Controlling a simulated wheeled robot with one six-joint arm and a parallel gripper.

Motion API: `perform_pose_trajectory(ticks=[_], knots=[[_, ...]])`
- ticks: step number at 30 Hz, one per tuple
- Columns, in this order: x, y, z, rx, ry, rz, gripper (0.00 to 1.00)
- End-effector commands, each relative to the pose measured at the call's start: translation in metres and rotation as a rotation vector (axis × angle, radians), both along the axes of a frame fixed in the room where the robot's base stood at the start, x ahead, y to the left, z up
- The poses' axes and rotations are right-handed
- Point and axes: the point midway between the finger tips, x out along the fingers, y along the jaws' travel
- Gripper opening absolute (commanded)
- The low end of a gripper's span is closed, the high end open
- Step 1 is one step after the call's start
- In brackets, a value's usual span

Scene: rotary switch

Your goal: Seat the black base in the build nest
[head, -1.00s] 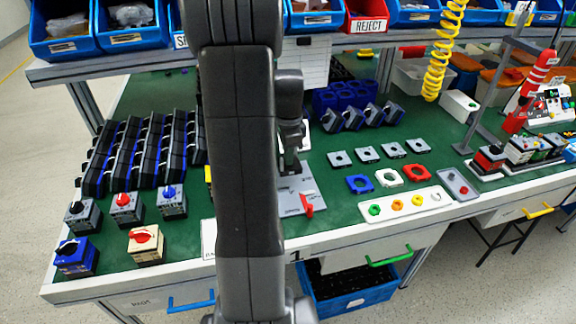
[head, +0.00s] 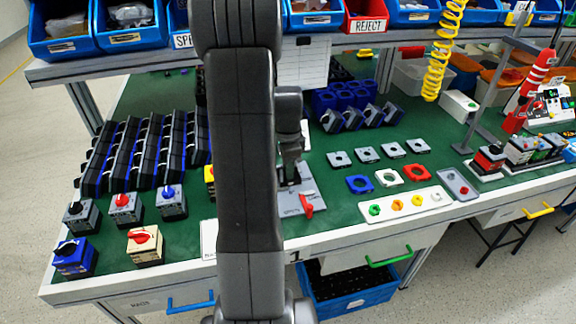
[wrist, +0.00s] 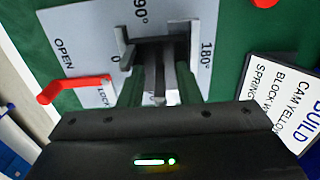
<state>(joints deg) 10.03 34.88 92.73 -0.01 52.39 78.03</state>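The build nest (wrist: 90,30) is a grey plate with 0, 90° and 180° marks and OPEN and LOCK lettering. Its red lever (wrist: 75,90) lies at the left in the wrist view; in the head view the nest (head: 288,206) sits near the table's front edge. My gripper (wrist: 158,92) points down over the nest's middle, its two fingers standing apart. Dark grey parts show between and just beyond the fingers; I cannot tell whether these are the black base or nest fittings. In the head view my gripper (head: 293,178) is partly hidden by my arm.
Dark blocks (head: 140,150) stand in rows at the left, with several finished switches (head: 125,208) in front. Grey plates (head: 367,154), coloured rings (head: 387,178) and a white tray (head: 405,205) lie right of the nest. A BUILD card (wrist: 285,100) lies beside it.

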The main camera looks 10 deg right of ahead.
Motion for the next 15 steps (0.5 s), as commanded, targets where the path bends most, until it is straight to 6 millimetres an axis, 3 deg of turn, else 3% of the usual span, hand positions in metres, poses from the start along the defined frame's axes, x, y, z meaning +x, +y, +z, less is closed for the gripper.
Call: perform_pose_trajectory(ticks=[8,15], knots=[[0.001,0.000,0.013,-0.001,-0.003,0.000,0.31],[0.001,0.000,0.064,-0.001,-0.005,0.000,0.31]])
